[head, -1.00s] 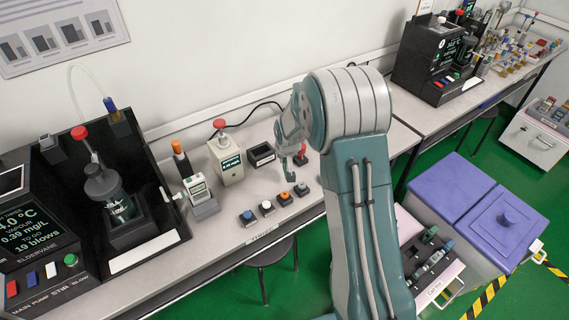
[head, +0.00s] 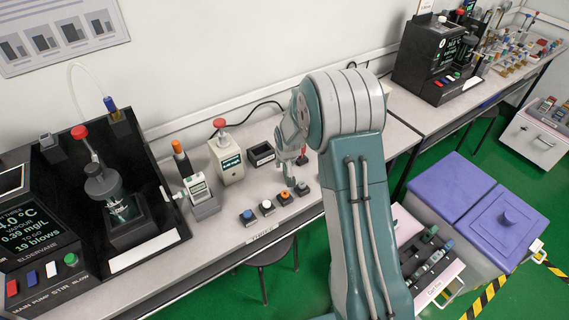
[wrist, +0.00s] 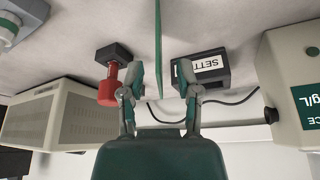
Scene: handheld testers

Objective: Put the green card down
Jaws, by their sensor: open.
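The green card (wrist: 158,45) shows edge-on in the wrist view as a thin upright strip between my fingers. My gripper (wrist: 160,75) is open, with a visible gap on each side of the card. In the head view my gripper (head: 293,170) is over the bench, behind the row of coloured buttons. The card is too small to make out surely there. Whether its far edge touches the bench cannot be told.
A black box with a white label (wrist: 207,68) and a red-handled piece (wrist: 108,82) flank the fingers. A beige meter (head: 227,160) stands to the left on the bench (head: 235,217). Small buttons (head: 267,207) line the front. A vented box (wrist: 65,112) is at the wrist view's left.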

